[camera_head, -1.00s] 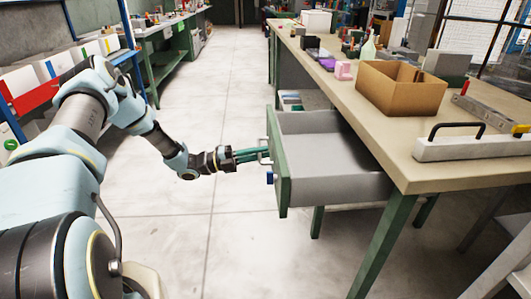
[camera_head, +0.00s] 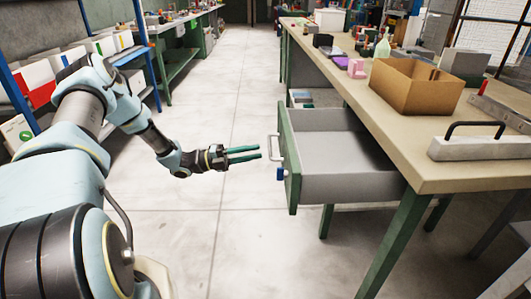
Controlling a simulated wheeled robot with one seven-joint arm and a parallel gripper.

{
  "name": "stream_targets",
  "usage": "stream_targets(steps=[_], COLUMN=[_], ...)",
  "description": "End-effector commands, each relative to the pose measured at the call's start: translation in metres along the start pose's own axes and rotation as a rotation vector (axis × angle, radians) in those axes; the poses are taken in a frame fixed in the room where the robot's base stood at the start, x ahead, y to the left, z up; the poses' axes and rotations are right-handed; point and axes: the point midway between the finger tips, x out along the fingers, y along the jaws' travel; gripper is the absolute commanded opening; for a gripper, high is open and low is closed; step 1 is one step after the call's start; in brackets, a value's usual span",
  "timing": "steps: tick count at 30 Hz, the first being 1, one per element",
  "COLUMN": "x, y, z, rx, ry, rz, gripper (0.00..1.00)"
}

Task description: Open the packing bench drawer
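The packing bench (camera_head: 437,172) stands on the right with a beige top and green legs. Its grey drawer (camera_head: 345,185) is pulled out towards the left and looks empty inside. The drawer has a green front panel (camera_head: 290,170) with a light metal handle (camera_head: 273,148) and a small blue part (camera_head: 281,174) below it. My gripper (camera_head: 260,153) is just left of the handle, pointing at it. Its two green fingers are parted and hold nothing, with a small gap between the tips and the handle.
On the bench top are an open cardboard box (camera_head: 410,93), a long block with a black handle (camera_head: 480,148) and a pink item (camera_head: 356,69). The floor aisle (camera_head: 230,110) is clear.

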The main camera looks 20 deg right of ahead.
Motion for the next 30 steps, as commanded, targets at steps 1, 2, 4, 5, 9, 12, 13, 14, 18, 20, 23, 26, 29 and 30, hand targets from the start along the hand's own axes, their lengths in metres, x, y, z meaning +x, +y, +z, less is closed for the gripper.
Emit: stream_targets(steps=[1,2,4,5,9,12,13,14,18,20,23,26,29,30], x=[-0.012,-0.017,-0.028,-0.032,-0.046,-0.050,-0.050,-0.051,-0.051,-0.051,-0.050,-0.046,-0.044,-0.045], y=[0.002,0.002,0.002,0.001,0.001,0.000,0.000,0.000,0.000,0.000,-0.003,-0.011,-0.025,-0.031], z=[0.001,0.001,0.001,0.001,0.000,0.000,0.000,0.000,0.000,0.000,-0.002,-0.011,-0.032,-0.043], rx=[0.001,0.001,0.001,0.002,0.001,0.000,0.000,0.000,0.000,0.000,0.016,0.090,0.240,0.320], ry=[-0.003,-0.004,-0.002,-0.002,-0.001,0.000,0.000,0.001,0.000,0.000,0.010,0.056,0.156,0.213], rz=[0.001,0.000,0.001,0.001,0.000,0.001,0.001,0.001,0.000,0.000,0.015,0.084,0.213,0.274], gripper=[0.27,0.27,0.27,0.27,0.27,0.27,0.27,0.27,0.27,0.27,0.27,0.27,0.27,0.27])
